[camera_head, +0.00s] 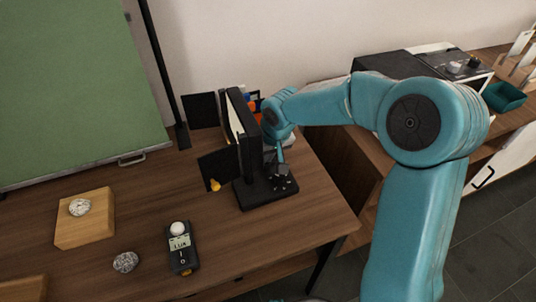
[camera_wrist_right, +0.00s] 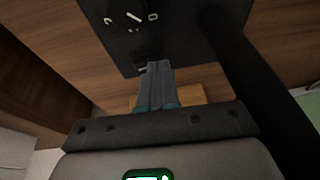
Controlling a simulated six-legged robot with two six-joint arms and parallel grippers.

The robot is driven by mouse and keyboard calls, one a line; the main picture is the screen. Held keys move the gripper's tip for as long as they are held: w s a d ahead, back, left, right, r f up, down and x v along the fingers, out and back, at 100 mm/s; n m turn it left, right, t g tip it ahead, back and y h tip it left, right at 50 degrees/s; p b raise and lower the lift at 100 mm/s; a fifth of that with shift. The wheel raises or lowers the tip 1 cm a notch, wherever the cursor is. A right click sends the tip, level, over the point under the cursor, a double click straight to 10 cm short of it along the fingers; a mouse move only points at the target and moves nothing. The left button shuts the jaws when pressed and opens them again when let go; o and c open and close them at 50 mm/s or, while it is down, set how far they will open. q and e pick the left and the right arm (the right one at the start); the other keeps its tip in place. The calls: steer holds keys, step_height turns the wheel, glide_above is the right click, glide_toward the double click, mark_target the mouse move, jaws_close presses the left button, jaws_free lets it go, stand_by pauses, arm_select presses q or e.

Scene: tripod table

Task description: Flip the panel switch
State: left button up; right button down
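A black panel light (camera_head: 240,115) with dark flaps stands upright on a black base (camera_head: 250,194) at the table's right side. Small controls (camera_head: 284,182) sit on the base's right part; their exact shape is hard to tell. My right gripper (camera_head: 281,163) points down just above these controls, mostly hidden by its own arm. In the right wrist view its two fingers (camera_wrist_right: 157,72) lie together with nothing seen between them. Their tips are at the near edge of the dark base (camera_wrist_right: 165,30), which has white markings (camera_wrist_right: 133,17). Contact cannot be told. My left gripper is not in view.
A light meter (camera_head: 181,248) lies in front of the panel light. A wooden block (camera_head: 85,225) with a pale round thing on it and a grey stone (camera_head: 126,262) lie at left. A green board (camera_head: 70,90) stands behind. A side bench (camera_head: 345,150) stands right.

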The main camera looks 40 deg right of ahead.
steer(key=shift+s+d, duration=0.1)
steer(key=shift+d, duration=0.1)
steer(key=shift+s+d, duration=0.15)
steer(key=shift+d, duration=0.5)
step_height(320, 180, up, 4)
steer(key=p, duration=0.3)
steer(key=shift+d, duration=0.1)
steer(key=p+v, duration=0.1)
steer(key=v, duration=0.9)
steer(key=shift+a, duration=0.4)
